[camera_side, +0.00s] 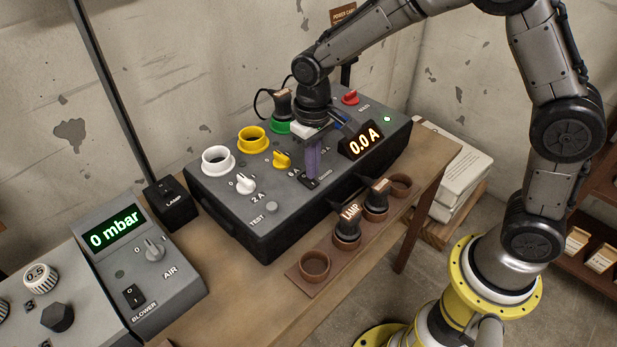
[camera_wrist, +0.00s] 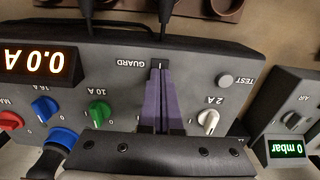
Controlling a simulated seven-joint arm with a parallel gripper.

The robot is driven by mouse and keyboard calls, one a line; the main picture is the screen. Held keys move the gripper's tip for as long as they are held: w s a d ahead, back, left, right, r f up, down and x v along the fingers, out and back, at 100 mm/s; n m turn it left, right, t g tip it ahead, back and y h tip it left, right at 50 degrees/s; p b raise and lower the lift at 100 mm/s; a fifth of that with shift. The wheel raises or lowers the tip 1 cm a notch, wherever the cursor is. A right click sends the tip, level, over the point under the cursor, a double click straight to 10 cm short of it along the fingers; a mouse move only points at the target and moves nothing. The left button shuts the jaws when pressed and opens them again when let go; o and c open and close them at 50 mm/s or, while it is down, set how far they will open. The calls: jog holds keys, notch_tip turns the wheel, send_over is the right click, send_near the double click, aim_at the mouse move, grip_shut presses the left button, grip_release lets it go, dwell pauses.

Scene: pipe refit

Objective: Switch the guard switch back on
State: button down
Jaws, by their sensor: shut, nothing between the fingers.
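The guard switch (camera_side: 312,183) is a small dark switch near the front edge of the grey power box (camera_side: 225,205), beside the GUARD label. In the wrist view the switch (camera_wrist: 166,64) shows as a black plate at the fingertips, with a small pale mark. My gripper (camera_side: 311,177) points down at it. Its purple fingers are shut together with nothing between them. In the wrist view the fingertips (camera_wrist: 160,71) overlap the switch's near edge. The fingers partly cover the switch, so I cannot tell its position or whether they touch it.
The power box display (camera_side: 363,138) reads 0.0 A. A white knob (camera_side: 245,184), a yellow knob (camera_side: 282,160) and a red main knob (camera_side: 350,98) stand near my gripper. A rack (camera_side: 290,272) with plugs lies in front. The blower box (camera_side: 145,260) reads 0 mbar.

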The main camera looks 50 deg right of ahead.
jog(key=shift+r, duration=2.45)
notch_tip(320, 180, up, 8)
jog(key=t, duration=0.2)
send_over(313, 182)
jog(key=s+d, duration=0.2)
jog(key=d, duration=0.1)
jog(key=s+d+r+m+t, duration=0.1)
jog(key=s+d+r+t, duration=0.15)
jog(key=s+r, duration=0.4)
jog(key=s+d+f, duration=0.1)
jog(key=s+f, duration=0.1)
jog(key=s, duration=0.5)
jog(key=s+d+f+n+t, duration=0.1)
jog(key=s+f, duration=0.1)
jog(key=s, duration=0.5)
jog(key=shift+d+f, duration=0.35)
jog(key=shift+f, duration=0.05)
